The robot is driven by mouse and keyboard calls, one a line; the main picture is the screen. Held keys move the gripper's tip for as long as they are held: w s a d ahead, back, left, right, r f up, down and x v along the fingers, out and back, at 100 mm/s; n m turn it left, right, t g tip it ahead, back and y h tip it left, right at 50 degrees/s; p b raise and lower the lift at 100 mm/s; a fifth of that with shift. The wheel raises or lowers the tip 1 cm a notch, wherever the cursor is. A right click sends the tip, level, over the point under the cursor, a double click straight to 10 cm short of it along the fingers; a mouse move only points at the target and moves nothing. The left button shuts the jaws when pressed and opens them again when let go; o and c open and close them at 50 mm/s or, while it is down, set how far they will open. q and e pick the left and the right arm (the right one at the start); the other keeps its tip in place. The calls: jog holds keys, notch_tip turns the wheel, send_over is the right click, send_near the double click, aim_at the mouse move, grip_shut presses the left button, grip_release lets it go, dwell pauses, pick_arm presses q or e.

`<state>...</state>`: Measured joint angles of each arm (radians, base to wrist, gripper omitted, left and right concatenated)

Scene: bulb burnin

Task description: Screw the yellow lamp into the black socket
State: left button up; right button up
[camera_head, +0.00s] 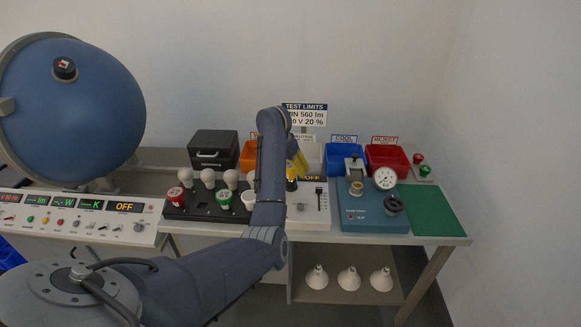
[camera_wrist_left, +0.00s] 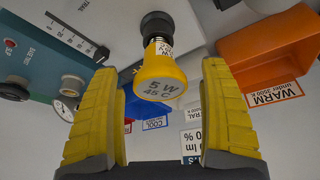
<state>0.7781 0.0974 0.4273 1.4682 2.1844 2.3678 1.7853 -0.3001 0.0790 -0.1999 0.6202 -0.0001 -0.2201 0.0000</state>
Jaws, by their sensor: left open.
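The yellow lamp (camera_wrist_left: 162,78), marked 5 W 45 C, shows in the left wrist view with its wide face toward the camera. Its narrow end points into the black socket (camera_wrist_left: 156,24); some of the neck shows between them, and I cannot tell how deep the thread sits. My left gripper (camera_wrist_left: 157,70) is open, with its yellow fingers on either side of the lamp and clear gaps to it. In the head view my left gripper (camera_head: 297,163) points down over the white tester, and my arm hides part of that area. My right gripper is not in view.
A dark tray (camera_head: 190,212) of white, red and green bulbs lies left of my arm. Orange, blue (camera_head: 345,158) and red (camera_head: 387,158) bins stand behind. A teal gauge unit (camera_head: 372,217) and a bare green mat (camera_head: 430,210) are to the right.

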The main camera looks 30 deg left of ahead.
pick_arm(q)
jog(key=c, duration=1.4)
jog(key=m+h, duration=0.1)
jog(key=m, duration=0.2)
jog(key=m+h, duration=0.1)
jog(key=m, duration=0.1)
jog(key=shift+w+a+m+g, duration=0.1)
jog(key=shift+m+g, duration=0.2)
jog(key=shift+m, duration=0.1)
jog(key=m+h, duration=0.1)
jog(key=m, duration=0.1)
jog(key=m+g+h, duration=0.1)
jog(key=m, duration=0.2)
jog(key=shift+m+g, duration=0.3)
jog(key=m+g, duration=0.1)
jog(key=m, duration=0.2)
jog(key=m+g, duration=0.1)
jog(key=m, duration=0.2)
jog(key=shift+w+h, duration=0.1)
jog(key=shift+h, duration=0.2)
jog(key=m+g, duration=0.2)
jog(key=m, duration=0.3)
jog(key=shift+a+m, duration=0.1)
jog(key=shift+m, duration=0.2)
